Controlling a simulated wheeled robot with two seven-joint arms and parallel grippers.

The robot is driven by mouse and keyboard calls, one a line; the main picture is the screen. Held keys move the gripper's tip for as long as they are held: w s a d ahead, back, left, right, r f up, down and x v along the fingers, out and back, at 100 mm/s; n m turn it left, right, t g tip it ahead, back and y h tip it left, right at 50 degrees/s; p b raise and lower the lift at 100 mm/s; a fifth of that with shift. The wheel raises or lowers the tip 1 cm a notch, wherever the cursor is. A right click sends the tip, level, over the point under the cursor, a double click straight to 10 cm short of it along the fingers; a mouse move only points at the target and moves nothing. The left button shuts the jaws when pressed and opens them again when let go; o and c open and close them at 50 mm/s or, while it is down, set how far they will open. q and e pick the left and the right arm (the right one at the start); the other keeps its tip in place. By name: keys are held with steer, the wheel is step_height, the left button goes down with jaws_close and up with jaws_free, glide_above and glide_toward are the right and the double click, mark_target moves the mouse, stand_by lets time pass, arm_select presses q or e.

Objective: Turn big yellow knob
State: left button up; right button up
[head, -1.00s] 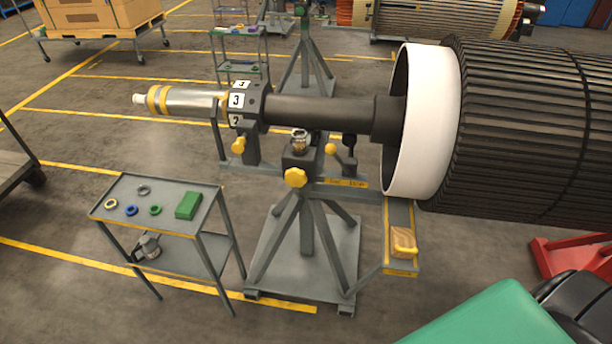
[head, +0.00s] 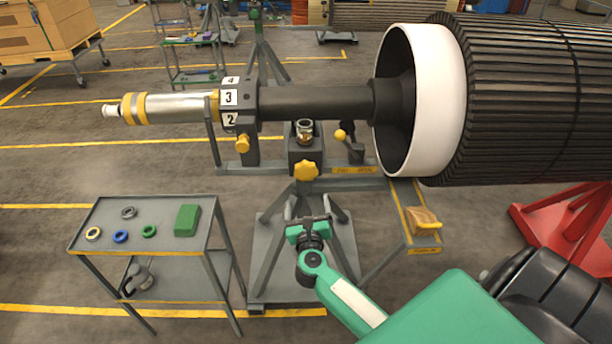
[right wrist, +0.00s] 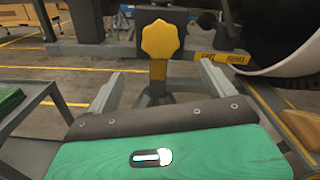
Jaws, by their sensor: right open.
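The big yellow knob (head: 306,170) is lobed and sits on the front of the grey rotor stand, below the dark shaft. It also shows in the right wrist view (right wrist: 160,40), upper middle, on a yellow stem. My right gripper (head: 308,219) is green and dark, and shows just below the knob in the head view. In the right wrist view its two grey fingers (right wrist: 163,88) are spread apart, with the knob beyond and between them. The gripper is open, empty and apart from the knob. My left gripper is not in view.
A smaller yellow knob (head: 243,145) and a yellow ball-ended lever (head: 340,135) flank the big knob. A cart (head: 180,249) with rings and a green box stands left. A side tray (head: 402,205) with a yellow-handled wooden block is at right. The large rotor (head: 525,100) overhangs the right.

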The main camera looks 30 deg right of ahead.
mark_target(306, 174)
steer(key=p+x, duration=0.1)
steer(key=x, duration=0.5)
steer(key=p+x, duration=0.1)
steer(key=x, duration=0.5)
steer(key=shift+w+d+r, duration=0.2)
steer(key=shift+w+r, duration=0.05)
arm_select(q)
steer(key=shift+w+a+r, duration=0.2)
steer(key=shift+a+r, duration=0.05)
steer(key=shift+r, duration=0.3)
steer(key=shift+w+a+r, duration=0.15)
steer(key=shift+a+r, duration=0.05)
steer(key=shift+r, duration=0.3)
arm_select(e)
steer(key=shift+w+d, duration=0.3)
steer(key=shift+w, duration=0.2)
steer(key=shift+c, duration=0.5)
steer(key=c, duration=0.9)
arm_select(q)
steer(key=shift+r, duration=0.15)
